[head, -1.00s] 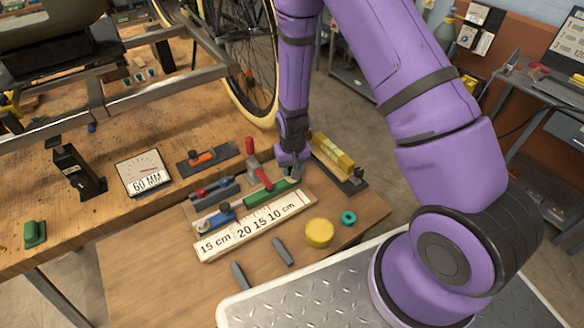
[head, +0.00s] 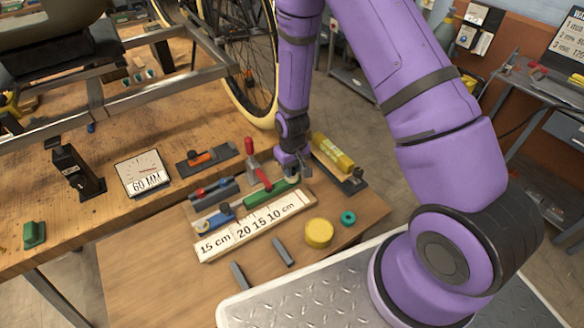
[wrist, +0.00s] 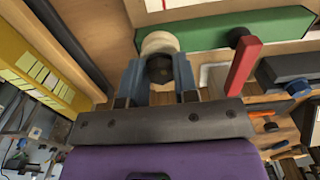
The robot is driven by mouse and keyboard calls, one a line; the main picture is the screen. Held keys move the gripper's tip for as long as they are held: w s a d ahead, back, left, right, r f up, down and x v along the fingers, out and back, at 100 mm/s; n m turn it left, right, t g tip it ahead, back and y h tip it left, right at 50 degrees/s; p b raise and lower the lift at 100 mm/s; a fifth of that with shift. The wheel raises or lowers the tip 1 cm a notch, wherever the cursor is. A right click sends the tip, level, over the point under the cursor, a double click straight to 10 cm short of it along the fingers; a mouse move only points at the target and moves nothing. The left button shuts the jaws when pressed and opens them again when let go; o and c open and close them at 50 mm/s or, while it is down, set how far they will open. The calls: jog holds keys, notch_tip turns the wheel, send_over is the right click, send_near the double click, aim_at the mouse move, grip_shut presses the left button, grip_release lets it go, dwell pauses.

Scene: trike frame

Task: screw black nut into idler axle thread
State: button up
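My gripper (head: 297,172) is low at the right end of the green bar (head: 268,193) on the small front table. In the wrist view, its two grey-blue fingers (wrist: 158,78) stand on either side of a dark, roughly round piece (wrist: 160,69), which looks like the black nut. A cream cylindrical end (wrist: 159,43) shows just beyond it, in line with it. I cannot tell whether the fingers touch the dark piece, or how far it sits on any thread. The thread itself is hidden.
A red lever (head: 262,178) stands close beside the gripper; it also shows in the wrist view (wrist: 243,66). A yellow block (head: 333,152) lies to the right. A ruler strip (head: 255,226), a yellow disc (head: 319,233) and a teal ring (head: 348,218) lie nearer the front.

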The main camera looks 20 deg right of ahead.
jog(key=shift+c, duration=1.1)
jog(key=shift+m, duration=0.8)
jog(key=shift+m, duration=0.9)
jog(key=shift+a+m, duration=0.1)
jog(key=shift+m, duration=0.8)
jog(key=shift+m, duration=0.8)
